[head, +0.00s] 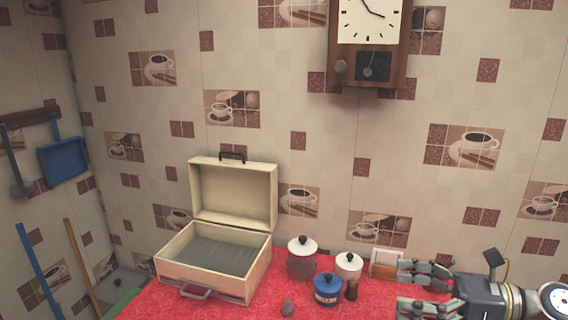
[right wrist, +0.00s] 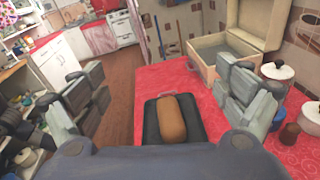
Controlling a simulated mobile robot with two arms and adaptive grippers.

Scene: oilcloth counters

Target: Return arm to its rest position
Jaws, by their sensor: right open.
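My right gripper (head: 404,285) comes in from the right edge in the head view, its fingers pointing left over the red counter. It is open, with nothing visible between its fingers. In the right wrist view the two fingers stand wide apart (right wrist: 160,85). Beyond and below them a brown loaf-shaped thing (right wrist: 173,117) lies on a black tray (right wrist: 152,122) on the counter. My left gripper is not in view.
An open cream case (head: 262,268) stands on the red patterned counter (head: 150,303). Beside it are a white-lidded jar (head: 302,264), a blue pot (head: 327,292), a white-lidded canister (head: 348,268) and a small brown shaker (head: 351,290). A clock (head: 370,45) hangs above. Floor (right wrist: 135,75) lies beyond.

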